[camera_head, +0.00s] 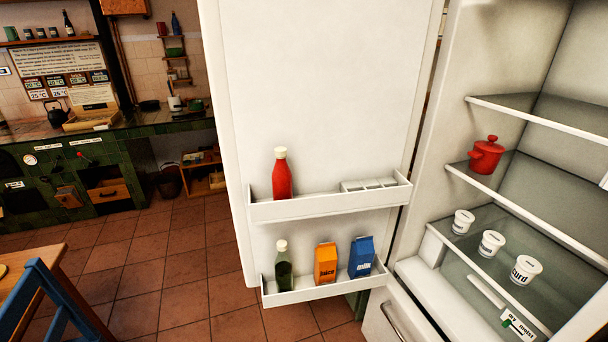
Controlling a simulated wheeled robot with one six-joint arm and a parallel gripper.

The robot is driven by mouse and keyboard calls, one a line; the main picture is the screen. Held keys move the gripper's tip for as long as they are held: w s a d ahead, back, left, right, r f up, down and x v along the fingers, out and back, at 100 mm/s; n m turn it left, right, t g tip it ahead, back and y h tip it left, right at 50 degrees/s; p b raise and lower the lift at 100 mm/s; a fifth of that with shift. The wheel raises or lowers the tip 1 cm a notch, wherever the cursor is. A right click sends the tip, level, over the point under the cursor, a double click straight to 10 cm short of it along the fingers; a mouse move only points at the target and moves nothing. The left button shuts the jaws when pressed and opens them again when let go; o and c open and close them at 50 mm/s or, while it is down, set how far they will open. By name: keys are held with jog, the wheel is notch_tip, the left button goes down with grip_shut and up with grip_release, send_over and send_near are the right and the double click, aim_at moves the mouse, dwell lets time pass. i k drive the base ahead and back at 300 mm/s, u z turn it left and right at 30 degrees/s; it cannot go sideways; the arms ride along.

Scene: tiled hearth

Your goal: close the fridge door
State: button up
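The white fridge door (315,90) stands wide open in the middle of the view, its inner side facing me. Its upper rack holds a red bottle (281,176) and a pale egg tray (369,185). Its lower rack holds a dark bottle (284,268), an orange juice carton (326,263) and a blue milk carton (361,257). The open fridge (455,120) is on the right, with a red pot (487,155) on a shelf and white tubs (491,243) lower down. My gripper is not in view.
A wooden table (40,265) and a blue chair (50,295) are at lower left. A green stove and counter (80,180) stand along the back wall. Tiled floor (185,265) lies clear between the table and the door. A drawer with a handle (392,318) is below the fridge compartment.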

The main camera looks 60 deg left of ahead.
aim_at(342, 86)
jog(key=u, duration=3.1)
jog(key=i, duration=4)
jog(key=z, duration=4.7)
jog(key=k, duration=0.15)
jog(key=u, duration=0.05)
